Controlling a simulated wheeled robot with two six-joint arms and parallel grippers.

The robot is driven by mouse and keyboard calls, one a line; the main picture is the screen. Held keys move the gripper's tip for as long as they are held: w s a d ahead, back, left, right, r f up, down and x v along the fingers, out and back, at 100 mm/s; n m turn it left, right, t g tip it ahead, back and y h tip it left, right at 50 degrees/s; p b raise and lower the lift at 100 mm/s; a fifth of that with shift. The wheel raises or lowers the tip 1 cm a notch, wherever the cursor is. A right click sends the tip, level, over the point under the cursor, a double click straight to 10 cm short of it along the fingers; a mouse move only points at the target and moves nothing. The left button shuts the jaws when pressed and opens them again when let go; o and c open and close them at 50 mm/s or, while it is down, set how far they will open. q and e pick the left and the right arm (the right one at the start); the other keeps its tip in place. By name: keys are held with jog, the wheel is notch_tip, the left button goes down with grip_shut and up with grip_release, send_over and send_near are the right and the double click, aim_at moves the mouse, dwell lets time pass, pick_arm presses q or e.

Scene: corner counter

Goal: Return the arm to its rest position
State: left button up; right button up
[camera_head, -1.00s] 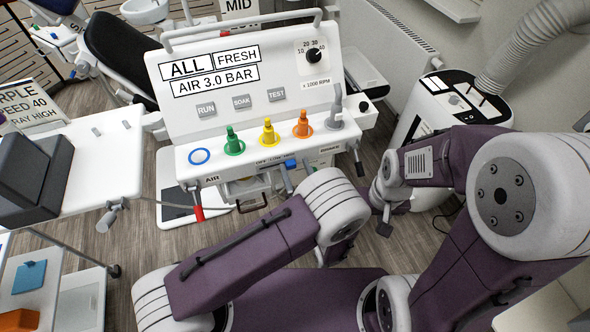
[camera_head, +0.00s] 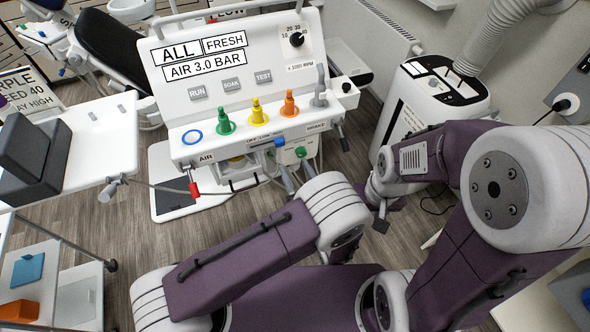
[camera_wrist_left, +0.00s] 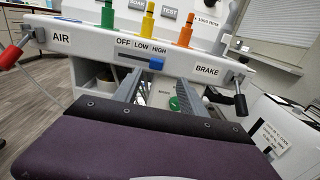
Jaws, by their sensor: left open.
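My left arm crosses the lower middle of the head view. Its gripper (camera_head: 294,172) shows just beyond the wrist, partly hidden by it, below the front of the white control unit (camera_head: 225,150). In the left wrist view the two grey fingers (camera_wrist_left: 158,88) are apart with nothing seen held between them. They point at the underside of the unit's front panel, near the blue slider (camera_wrist_left: 156,63). My right arm is folded at the right. Its gripper end (camera_head: 380,222) is small and dark over the floor, and its jaws are unclear.
The unit carries green (camera_head: 225,124), yellow (camera_head: 257,113) and orange (camera_head: 289,105) knobs and a red-tipped lever (camera_head: 194,189). A white tray table (camera_head: 100,150) stands left, a white machine with a hose (camera_head: 410,105) right. Wooden floor (camera_head: 130,230) shows between.

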pick_arm(q)
jog(key=s+a+n+g+y, duration=0.3)
jog(key=a+n+g+y, duration=0.45)
jog(key=a, duration=0.85)
jog(key=s+a+f+n+g+h, duration=0.2)
jog(key=s+a+n+g+h, duration=0.45)
jog(key=s+n+g, duration=0.55)
jog(key=d+n+t+h, duration=0.1)
jog(key=n+h, duration=0.1)
jog(key=n, duration=0.2)
jog(key=w+d+r+n+t+h, duration=0.1)
jog(key=n+h, duration=0.2)
jog(key=n, duration=0.1)
jog(key=d+r+n+t+h, duration=0.1)
jog(key=n+h, duration=0.1)
jog(key=n, duration=0.3)
jog(key=shift+w+d+r+t, duration=0.2)
jog(key=shift+w+t, duration=0.15)
jog(key=shift+w, duration=0.05)
